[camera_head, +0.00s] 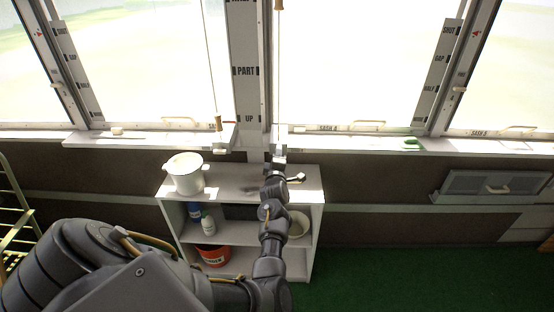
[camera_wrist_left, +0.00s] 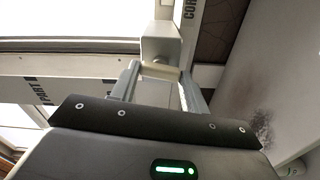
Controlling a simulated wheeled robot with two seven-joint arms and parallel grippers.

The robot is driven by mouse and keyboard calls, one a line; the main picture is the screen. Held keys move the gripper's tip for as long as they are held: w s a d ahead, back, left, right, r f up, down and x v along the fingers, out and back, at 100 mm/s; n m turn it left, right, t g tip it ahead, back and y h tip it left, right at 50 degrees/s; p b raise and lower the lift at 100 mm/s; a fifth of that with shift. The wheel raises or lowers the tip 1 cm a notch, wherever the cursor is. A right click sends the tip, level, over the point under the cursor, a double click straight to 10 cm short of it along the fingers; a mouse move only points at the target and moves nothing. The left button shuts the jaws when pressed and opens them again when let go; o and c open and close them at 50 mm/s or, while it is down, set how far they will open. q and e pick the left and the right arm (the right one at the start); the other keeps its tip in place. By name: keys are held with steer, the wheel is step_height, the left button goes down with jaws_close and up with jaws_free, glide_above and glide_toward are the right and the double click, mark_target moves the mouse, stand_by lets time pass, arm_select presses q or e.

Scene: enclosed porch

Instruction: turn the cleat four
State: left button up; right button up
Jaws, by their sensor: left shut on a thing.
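My left gripper (camera_head: 279,154) reaches over the shelf unit to the wall post between the windows, just below the sill. In the left wrist view my left gripper (camera_wrist_left: 157,72) is shut on a small cream bar, which I take as the cleat (camera_wrist_left: 160,71). The bar lies crosswise between the fingers, in front of a pale box-shaped mount (camera_wrist_left: 160,42). A partly cut-off label beginning "COR" (camera_wrist_left: 190,10) stands beside the mount. In the head view the cleat is hidden behind the gripper. My right gripper is not in view.
A cord with a wooden pull (camera_head: 218,122) hangs left. A green object (camera_head: 411,143) lies on the right sill.

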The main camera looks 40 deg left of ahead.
arm_select(q)
steer(key=shift+f+n, duration=0.1)
steer(key=shift+n, duration=0.9)
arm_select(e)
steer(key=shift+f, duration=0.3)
arm_select(q)
steer(key=o, duration=1)
